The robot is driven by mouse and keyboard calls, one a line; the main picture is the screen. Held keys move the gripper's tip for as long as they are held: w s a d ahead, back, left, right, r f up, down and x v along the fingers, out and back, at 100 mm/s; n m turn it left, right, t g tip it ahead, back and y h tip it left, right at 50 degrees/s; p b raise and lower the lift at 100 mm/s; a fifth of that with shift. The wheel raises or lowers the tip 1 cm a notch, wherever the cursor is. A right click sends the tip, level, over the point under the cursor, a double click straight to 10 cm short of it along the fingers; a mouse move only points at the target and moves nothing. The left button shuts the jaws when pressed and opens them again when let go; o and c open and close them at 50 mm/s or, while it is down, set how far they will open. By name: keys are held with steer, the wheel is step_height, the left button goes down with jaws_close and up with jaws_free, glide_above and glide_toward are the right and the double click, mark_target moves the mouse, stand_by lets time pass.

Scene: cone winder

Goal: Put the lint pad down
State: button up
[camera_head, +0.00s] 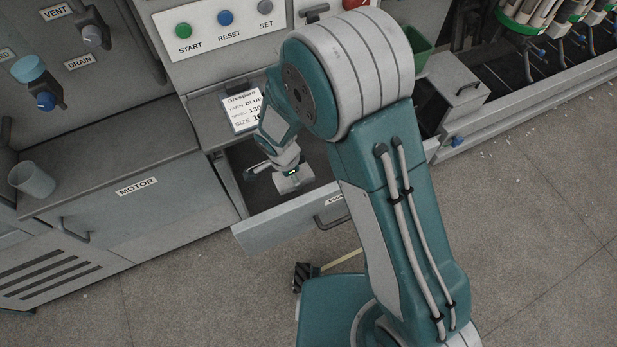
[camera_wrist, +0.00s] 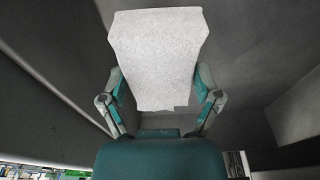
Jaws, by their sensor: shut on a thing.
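The lint pad (camera_wrist: 155,45) is a pale grey, rough-surfaced slab in the wrist view. My gripper (camera_wrist: 160,82) is shut on it, with one finger against each side edge. In the head view the pad (camera_head: 293,183) shows as a small pale shape at the end of my arm, over the open drawer (camera_head: 285,222). My gripper (camera_head: 289,170) is small there and partly hidden by my wrist. I cannot tell whether the pad touches the drawer floor. Dark grey drawer surfaces surround the pad in the wrist view.
A yarn card (camera_head: 241,110) lies on the ledge behind the drawer. A panel with START, RESET and SET buttons (camera_head: 225,18) stands above. A grey cup (camera_head: 36,179) is on the MOTOR cabinet (camera_head: 135,210) at left. A green bin (camera_head: 419,48) stands behind my arm. Open floor lies in front.

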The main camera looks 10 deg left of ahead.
mark_target(295, 193)
step_height(295, 193, down, 3)
steer(key=shift+a+f, duration=0.1)
steer(key=shift+f, duration=0.05)
step_height(295, 193, down, 5)
steer(key=shift+r, duration=0.1)
steer(key=o, duration=0.7)
steer(key=shift+c, duration=0.2)
